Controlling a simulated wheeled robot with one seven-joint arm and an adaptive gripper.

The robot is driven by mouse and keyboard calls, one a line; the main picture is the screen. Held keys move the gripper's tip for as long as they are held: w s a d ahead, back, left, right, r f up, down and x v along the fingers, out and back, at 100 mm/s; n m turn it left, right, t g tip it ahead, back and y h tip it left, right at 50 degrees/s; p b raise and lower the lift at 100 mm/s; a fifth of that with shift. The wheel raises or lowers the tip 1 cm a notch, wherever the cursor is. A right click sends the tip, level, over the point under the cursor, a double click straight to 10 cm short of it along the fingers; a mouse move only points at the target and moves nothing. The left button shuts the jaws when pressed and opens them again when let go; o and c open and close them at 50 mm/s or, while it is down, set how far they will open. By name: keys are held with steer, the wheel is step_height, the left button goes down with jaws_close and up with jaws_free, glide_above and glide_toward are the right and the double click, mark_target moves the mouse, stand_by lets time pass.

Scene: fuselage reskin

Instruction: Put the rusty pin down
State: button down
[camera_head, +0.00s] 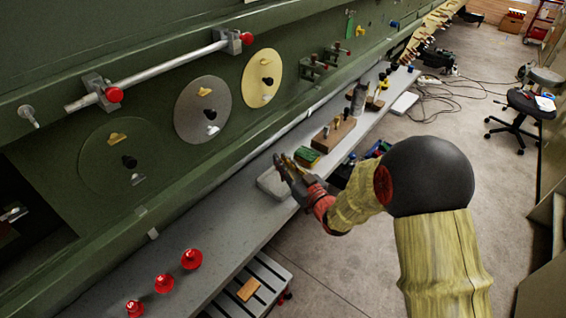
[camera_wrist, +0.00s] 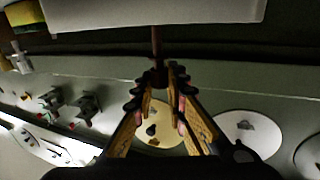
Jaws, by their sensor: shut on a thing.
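The rusty pin (camera_wrist: 157,43) is a thin brown rod. In the wrist view it stands out from between the fingertips of my gripper (camera_wrist: 158,76), which is shut on it. Its far end reaches the edge of a pale slab (camera_wrist: 215,10), but I cannot tell whether they touch. In the head view my gripper (camera_head: 283,163) is over the grey shelf, just above the pale slab (camera_head: 270,186). The pin is too small to make out there.
A green and yellow block (camera_head: 307,157) and a brown block with upright pieces (camera_head: 333,133) stand behind the slab on the shelf (camera_head: 215,235). Several red knobs (camera_head: 191,259) stand nearer. The green wall carries round discs (camera_head: 203,110) and a rail (camera_head: 165,67). The shelf between slab and knobs is clear.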

steer(key=shift+f, duration=0.2)
steer(key=c, duration=1.8)
jaws_free()
steer(key=shift+r, duration=0.1)
